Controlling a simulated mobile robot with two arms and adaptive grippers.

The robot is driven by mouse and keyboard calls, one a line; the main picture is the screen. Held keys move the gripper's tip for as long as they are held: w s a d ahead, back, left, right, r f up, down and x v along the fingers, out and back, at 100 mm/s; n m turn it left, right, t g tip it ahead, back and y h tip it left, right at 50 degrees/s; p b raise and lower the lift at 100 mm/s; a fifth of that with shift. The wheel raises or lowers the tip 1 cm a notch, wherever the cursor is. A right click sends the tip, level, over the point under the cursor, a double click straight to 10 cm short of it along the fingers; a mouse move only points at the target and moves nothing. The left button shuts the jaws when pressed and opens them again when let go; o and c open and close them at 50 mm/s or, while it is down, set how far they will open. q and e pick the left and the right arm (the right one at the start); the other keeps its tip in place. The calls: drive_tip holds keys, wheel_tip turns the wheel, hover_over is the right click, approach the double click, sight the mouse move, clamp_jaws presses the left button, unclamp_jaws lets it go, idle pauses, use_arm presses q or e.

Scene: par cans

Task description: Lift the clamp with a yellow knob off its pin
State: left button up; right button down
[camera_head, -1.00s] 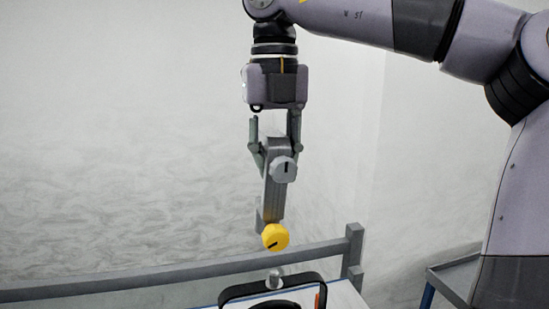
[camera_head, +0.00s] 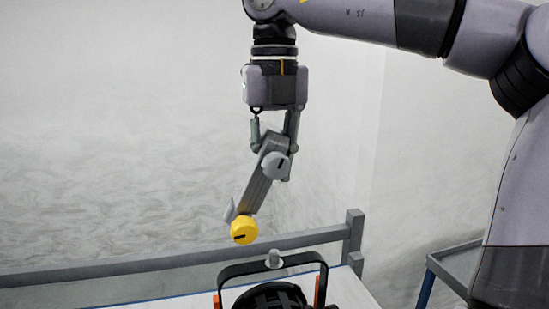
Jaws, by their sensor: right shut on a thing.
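My right gripper (camera_head: 270,146) points down from above and is shut on the upper part of the grey clamp (camera_head: 259,184). The clamp hangs tilted in the air, its lower end swung to the left. Its yellow knob (camera_head: 244,231) is at the low end, and a grey knob (camera_head: 276,165) sits near the fingers. Below stands a par can (camera_head: 268,297) with a black yoke (camera_head: 231,273). A short silver pin (camera_head: 274,259) stands on top of the yoke. The clamp is apart from the pin, above it and to the left. My left gripper is out of view.
A grey rail (camera_head: 130,268) with an end post (camera_head: 354,238) runs behind the par can. A white surface (camera_head: 352,292) lies beneath the can. A grey table or cart (camera_head: 457,265) with a blue leg stands at the right. The air around the clamp is clear.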

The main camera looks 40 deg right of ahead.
drive_tip(key=shift+f+b, duration=0.75)
drive_tip(key=shift+f, duration=0.55)
